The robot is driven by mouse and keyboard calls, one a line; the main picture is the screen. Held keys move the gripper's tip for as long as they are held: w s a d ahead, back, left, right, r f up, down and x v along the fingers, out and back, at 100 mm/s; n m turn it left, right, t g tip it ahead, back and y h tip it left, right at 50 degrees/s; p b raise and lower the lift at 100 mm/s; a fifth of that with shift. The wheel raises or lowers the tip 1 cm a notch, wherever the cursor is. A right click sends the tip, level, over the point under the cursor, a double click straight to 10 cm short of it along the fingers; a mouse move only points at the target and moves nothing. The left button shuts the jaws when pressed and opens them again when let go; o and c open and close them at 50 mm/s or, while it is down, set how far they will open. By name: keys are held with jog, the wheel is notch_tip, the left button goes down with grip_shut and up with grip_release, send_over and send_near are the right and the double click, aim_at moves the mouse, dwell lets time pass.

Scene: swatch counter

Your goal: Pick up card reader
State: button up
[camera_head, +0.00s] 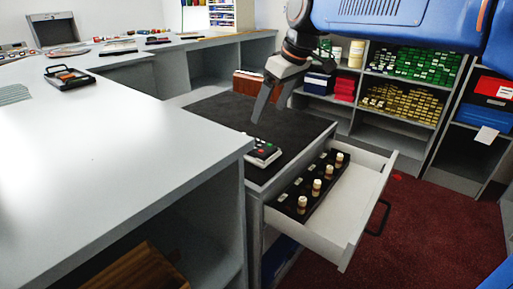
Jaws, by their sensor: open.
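The card reader (262,152) looks like a small pale and dark device with a red and a green button. It lies on the black top (215,108) of the low cabinet, near its front left edge, beside the taller white counter. My gripper (269,114) points down above and slightly behind the card reader in the picture. Its jaws are open with nothing between them, and a gap shows between the fingertips and the card reader.
An open drawer (352,213) sticks out below the black top, with a black rack (322,187) of several small bottles. The white counter (110,140) fills the left and carries a black tray-like item (69,78). Shelves stand behind; red carpet (425,215) is free at right.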

aim_at(256, 145)
jog(key=x, duration=1.4)
jog(key=c, duration=1.3)
